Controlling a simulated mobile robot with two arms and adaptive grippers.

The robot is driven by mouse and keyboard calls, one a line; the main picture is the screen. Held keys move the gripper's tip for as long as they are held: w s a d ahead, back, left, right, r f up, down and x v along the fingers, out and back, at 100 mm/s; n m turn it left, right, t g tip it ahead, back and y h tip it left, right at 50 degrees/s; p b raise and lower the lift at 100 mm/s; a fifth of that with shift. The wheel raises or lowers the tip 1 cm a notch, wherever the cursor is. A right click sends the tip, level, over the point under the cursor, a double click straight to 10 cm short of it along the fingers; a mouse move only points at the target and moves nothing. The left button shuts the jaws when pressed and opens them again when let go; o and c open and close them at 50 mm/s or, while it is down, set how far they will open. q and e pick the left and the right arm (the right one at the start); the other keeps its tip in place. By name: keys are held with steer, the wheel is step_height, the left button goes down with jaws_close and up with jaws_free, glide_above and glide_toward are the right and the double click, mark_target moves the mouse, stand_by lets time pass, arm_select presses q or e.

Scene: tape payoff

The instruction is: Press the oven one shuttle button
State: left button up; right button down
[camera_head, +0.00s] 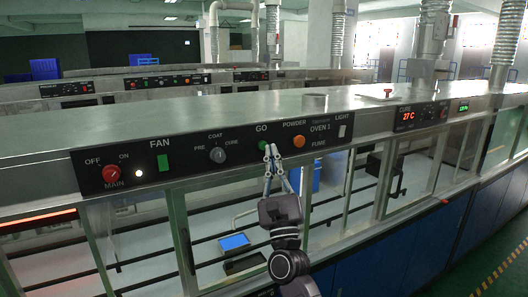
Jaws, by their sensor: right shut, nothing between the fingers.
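The black oven 1 control panel (215,150) runs along the front edge of the metal housing. On it, a round green button (262,145) sits under the word GO. An orange button (299,142) sits to its right, under POWDER. My right gripper (271,149) reaches up from below, with its fingers together and nothing held. Its fingertips are at the panel just right of the green button and partly overlap its edge in the picture. I cannot tell whether they touch it. My left gripper is not in view.
The panel also has a red main knob (112,174), a green fan switch (163,162), a grey coat knob (217,155) and a light switch (342,131). Glass panes and metal frames (181,235) stand below. A cure display (408,116) is at the right.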

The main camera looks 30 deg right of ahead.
steer(key=shift+w, duration=0.5)
stand_by(1.1)
steer(key=shift+w+b, duration=0.4)
steer(key=shift+b, duration=0.1)
